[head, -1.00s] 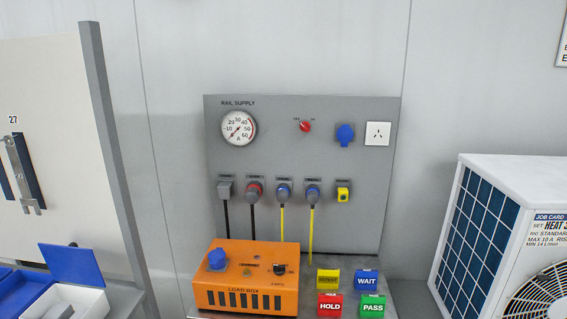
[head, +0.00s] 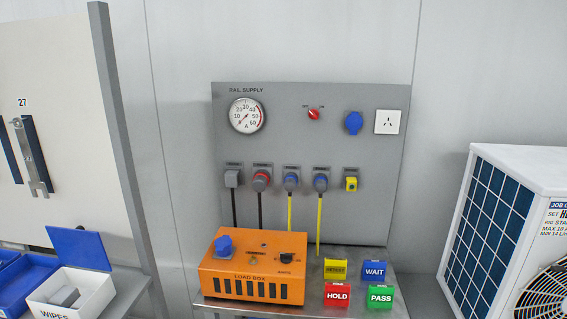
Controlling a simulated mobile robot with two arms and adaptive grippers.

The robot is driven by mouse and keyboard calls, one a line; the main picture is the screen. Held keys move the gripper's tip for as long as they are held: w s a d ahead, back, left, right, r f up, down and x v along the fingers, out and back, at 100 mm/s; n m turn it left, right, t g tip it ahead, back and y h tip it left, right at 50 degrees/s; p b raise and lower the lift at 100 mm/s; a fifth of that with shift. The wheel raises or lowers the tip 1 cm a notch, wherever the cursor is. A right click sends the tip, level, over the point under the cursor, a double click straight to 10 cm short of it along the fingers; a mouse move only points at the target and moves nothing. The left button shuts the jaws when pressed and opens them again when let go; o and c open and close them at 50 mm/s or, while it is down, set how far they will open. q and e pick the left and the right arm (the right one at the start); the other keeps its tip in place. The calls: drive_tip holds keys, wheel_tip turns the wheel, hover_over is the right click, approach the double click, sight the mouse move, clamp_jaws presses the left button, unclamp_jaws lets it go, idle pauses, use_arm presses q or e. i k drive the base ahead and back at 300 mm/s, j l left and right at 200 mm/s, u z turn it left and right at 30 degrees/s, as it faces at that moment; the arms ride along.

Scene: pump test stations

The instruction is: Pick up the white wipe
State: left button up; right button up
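A white box labelled WIPES (head: 92,296) stands at the lower left with its blue lid (head: 79,248) raised. A grey shape shows inside its opening, and I cannot tell whether it is a wipe. No white wipe can be made out for certain. Neither of my grippers is in view.
Blue bins (head: 28,285) stand left of the wipes box. An orange load box (head: 252,267) and several coloured blocks, among them a red HOLD block (head: 337,295), sit on a metal bench. A grey supply panel (head: 300,225) stands behind. A white fan unit (head: 540,165) is at right.

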sight(67, 295)
drive_tip(key=u, duration=1.45)
